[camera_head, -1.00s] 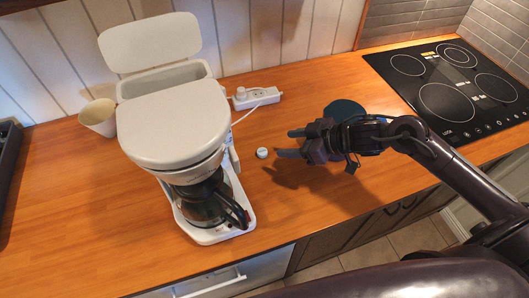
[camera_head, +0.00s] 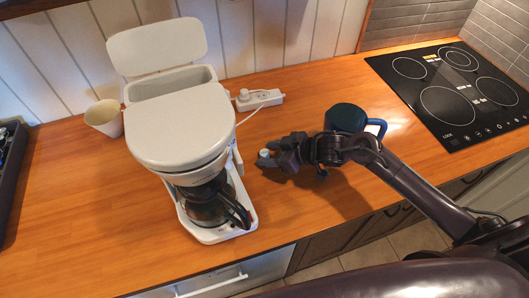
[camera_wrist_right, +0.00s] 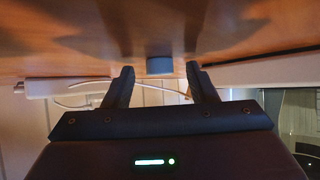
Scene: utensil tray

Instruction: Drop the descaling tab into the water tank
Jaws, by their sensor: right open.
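In the right wrist view the tab (camera_wrist_right: 160,65) shows grey between the spread fingertips, with gaps on both sides. The water tank (camera_head: 171,84) is the open white box at the back of the coffee maker (camera_head: 183,125), with its lid (camera_head: 157,46) raised behind it. The tank's bottom is hidden. My left gripper is not in view.
A dark blue mug (camera_head: 346,118) stands close behind my right gripper. A power strip (camera_head: 259,98) with a cord lies at the wall. A pale cup (camera_head: 104,118) stands left of the coffee maker, and a black cooktop (camera_head: 450,92) is at the right. The left counter is mostly clear.

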